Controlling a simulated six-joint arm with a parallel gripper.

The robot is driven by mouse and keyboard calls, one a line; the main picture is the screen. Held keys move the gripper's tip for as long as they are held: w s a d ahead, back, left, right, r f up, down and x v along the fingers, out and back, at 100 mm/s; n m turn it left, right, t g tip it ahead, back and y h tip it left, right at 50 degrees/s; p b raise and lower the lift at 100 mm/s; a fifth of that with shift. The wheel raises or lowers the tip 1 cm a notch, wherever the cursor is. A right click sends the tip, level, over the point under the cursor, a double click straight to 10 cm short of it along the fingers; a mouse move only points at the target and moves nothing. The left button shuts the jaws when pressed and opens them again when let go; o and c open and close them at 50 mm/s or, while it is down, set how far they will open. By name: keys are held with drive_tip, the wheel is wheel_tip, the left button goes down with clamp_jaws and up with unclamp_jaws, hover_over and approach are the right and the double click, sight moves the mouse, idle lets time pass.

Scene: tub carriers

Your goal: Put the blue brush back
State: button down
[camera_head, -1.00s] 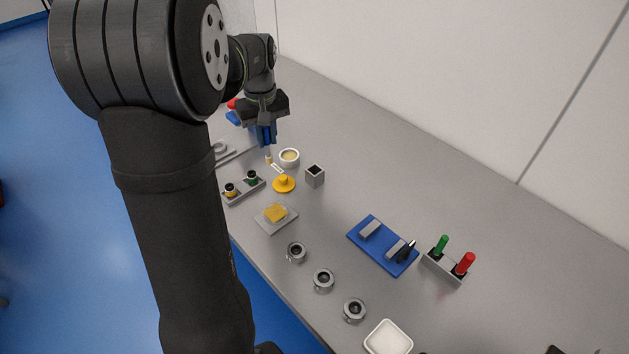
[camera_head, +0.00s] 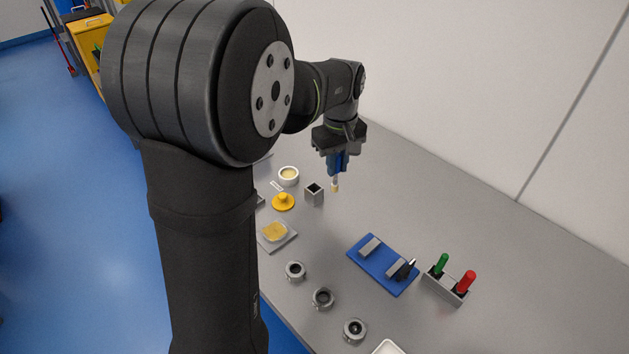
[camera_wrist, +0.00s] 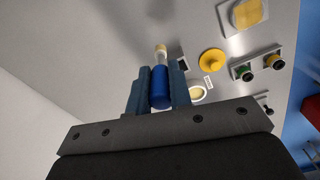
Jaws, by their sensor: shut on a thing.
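My gripper (camera_head: 338,158) is shut on the blue brush (camera_head: 335,184) and holds it above the grey table, bristle end down. In the wrist view the brush's blue handle (camera_wrist: 160,88) sits between the two fingers of my gripper (camera_wrist: 158,74), with its pale cream tip beyond them. In the head view the fingers mostly hide the handle. A small grey square holder (camera_head: 313,194) with a dark opening on top stands to the left of the brush tip. It looks empty.
A white round pot (camera_head: 288,176) and a yellow knobbed disc (camera_head: 283,202) are left of the holder. A blue board (camera_head: 383,265) with grey blocks and a grey rack (camera_head: 445,287) with green- and red-handled tools stand nearer. Several grey rings line the front edge. The wall runs along the back.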

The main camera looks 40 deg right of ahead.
drive_tip(key=shift+w+a+f, duration=0.1)
drive_tip(key=shift+w+f, duration=1.05)
drive_tip(key=shift+f, duration=0.2)
drive_tip(key=shift+w+a+f, duration=0.1)
drive_tip(key=shift+w+f, duration=1.05)
drive_tip(key=shift+f, duration=0.25)
drive_tip(key=shift+w+a+f, duration=0.1)
drive_tip(key=shift+w+f, duration=1.05)
drive_tip(key=shift+f, duration=0.2)
drive_tip(key=c, duration=1.3)
unclamp_jaws()
drive_tip(key=shift+f, duration=0.1)
wheel_tip(320, 180, up, 12)
drive_tip(key=shift+r, duration=0.15)
